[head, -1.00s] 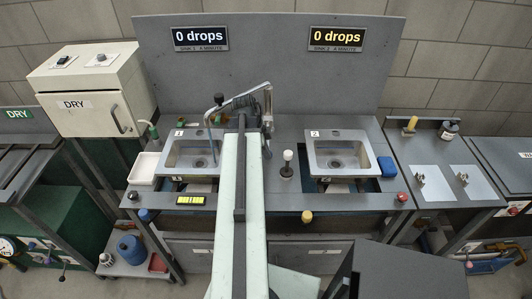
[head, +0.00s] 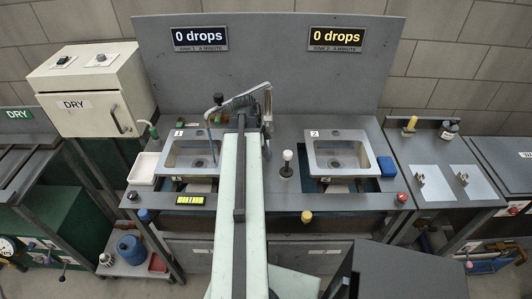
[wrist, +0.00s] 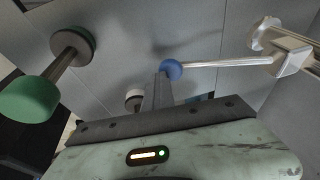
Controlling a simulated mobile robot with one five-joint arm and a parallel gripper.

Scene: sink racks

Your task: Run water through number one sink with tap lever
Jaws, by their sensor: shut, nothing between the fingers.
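Number one sink (head: 177,158) is a steel basin at left of centre in the head view, marked 1. A metal tap (head: 250,97) stands behind it, with its spout reaching left over the basin. A thin blue vertical line shows below the spout; I cannot tell whether it is water. In the wrist view a silver rod with a blue round knob (wrist: 172,70) looks like the tap lever. My gripper (wrist: 163,88) is shut and empty, its tip close beside the knob; contact is unclear. In the head view my arm hides the gripper.
The sink 1 sign (head: 200,39) reads 0 drops, as does the sink 2 sign (head: 336,39). Sink 2 (head: 318,162) lies to the right, with a white-topped post (head: 287,158) between. A green knob (wrist: 30,100) stands at left in the wrist view.

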